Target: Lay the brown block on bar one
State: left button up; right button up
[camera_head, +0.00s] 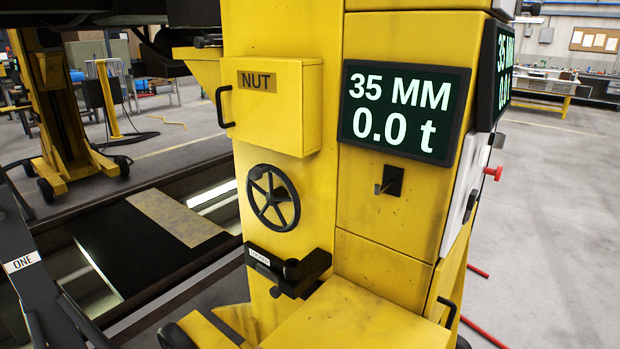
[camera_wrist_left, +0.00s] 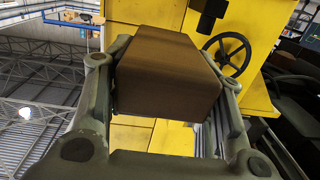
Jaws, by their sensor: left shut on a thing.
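The brown block (camera_wrist_left: 165,75) is in the left wrist view, between the two fingers of my left gripper (camera_wrist_left: 165,85). The gripper is shut on it, and the block is held clear in front of the yellow column. The block does not show in the head view. A dark grey part with a white label reading ONE (camera_head: 22,262) stands at the left edge of the head view, partly cut off by the frame. How far the block is from it cannot be told. My right gripper is not in view.
A yellow lifting column (camera_head: 290,200) fills the middle, with a NUT box (camera_head: 277,108), a handwheel (camera_head: 273,198), and a display (camera_head: 403,112) reading 35 MM and 0.0 t. A black bracket (camera_head: 285,270) juts out low. Open floor (camera_head: 560,220) lies right.

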pick_arm(q)
jog(key=shift+w+a+r+n+t+y+p, duration=0.15)
jog(key=shift+a+n+t+y+p, duration=0.15)
jog(key=shift+n+y, duration=0.15)
jog(key=shift+w+a+r+n+t+y+p, duration=0.1)
jog(key=shift+a+r+n+t+y+p, duration=0.05)
jog(key=shift+a+n+t+y, duration=0.25)
jog(key=s+a+f+n+t+y+p, duration=0.1)
jog(key=a+n+y+p, duration=0.1)
jog(key=a+n+y, duration=0.3)
jog(key=shift+s+a+f+y, duration=0.25)
jog(key=shift+a+f+y, duration=0.25)
jog(key=shift+y, duration=0.85)
jog(key=shift+r, duration=0.15)
